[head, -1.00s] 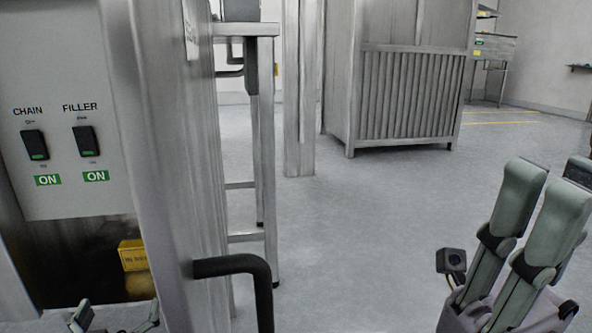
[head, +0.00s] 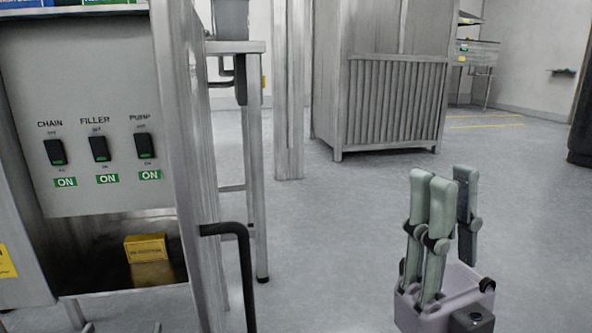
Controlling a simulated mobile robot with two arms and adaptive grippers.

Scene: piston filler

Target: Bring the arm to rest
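My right gripper (head: 446,185) is at the lower right of the head view. Its grey-green fingers point up, stand apart and hold nothing. It is in front of open floor and touches nothing that I can see.
The control panel (head: 100,110) has CHAIN, FILLER and PUMP switches, each over a green ON label. A yellow box (head: 146,247) sits in the recess below. A black bent handle (head: 244,270) sticks out at the right. Floor (head: 330,240) is clear between machine and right gripper.

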